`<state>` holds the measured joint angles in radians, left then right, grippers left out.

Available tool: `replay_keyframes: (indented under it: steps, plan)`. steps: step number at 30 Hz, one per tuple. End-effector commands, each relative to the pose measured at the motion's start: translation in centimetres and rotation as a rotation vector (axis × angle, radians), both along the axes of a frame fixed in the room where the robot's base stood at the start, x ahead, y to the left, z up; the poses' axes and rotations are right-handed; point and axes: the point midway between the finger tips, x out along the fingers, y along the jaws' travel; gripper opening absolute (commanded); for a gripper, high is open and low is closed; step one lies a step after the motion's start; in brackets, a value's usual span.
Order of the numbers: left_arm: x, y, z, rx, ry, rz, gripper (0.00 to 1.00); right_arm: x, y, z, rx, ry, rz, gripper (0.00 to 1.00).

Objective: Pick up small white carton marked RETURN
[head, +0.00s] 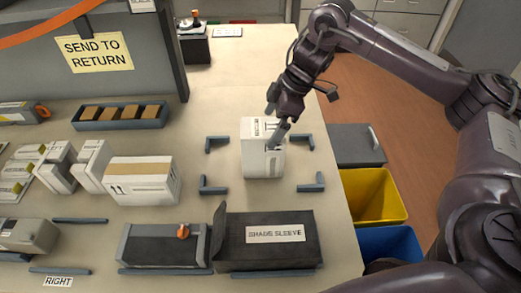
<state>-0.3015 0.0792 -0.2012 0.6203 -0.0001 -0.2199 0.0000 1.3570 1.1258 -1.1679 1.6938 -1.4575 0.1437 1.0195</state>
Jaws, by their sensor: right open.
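A small white carton (258,162) stands upright on the pale table, inside several blue-grey corner brackets. Its top carries a small printed label, too small to read for certain. My right gripper (273,128) comes down from the upper right and is open at the carton's top right. One finger overlaps the carton's right side in the picture, and the other is near its far top edge. Whether either finger touches it I cannot tell. My left gripper is out of view.
A larger white carton (143,185) and several smaller boxes stand at left. A yellow bin (372,197) and a blue bin (390,245) stand beyond the table's right edge. The table behind the carton is clear.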

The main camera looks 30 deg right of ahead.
Motion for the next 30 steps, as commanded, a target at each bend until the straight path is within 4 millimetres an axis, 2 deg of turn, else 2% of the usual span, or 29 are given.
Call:
replay_keyframes:
  steps: [2, 5, 12, 21, 30]
  plan:
    - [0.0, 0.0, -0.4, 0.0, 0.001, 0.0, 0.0, 0.1, 0.4, -1.0, 0.002, 0.003, 0.002, 0.98]
    - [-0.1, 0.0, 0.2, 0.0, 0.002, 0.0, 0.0, 0.2, 1.0, -1.7, 0.0, 0.002, 0.002, 0.98]
    - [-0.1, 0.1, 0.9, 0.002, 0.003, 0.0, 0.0, 0.7, 2.4, -4.8, 0.001, 0.002, 0.0, 0.98]
    - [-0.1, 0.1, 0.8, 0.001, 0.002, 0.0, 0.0, 0.8, 2.5, -5.4, 0.001, 0.0, -0.001, 0.98]
    - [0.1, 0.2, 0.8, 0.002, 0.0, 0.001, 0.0, 0.8, 2.5, -5.4, 0.001, 0.0, -0.001, 0.6]
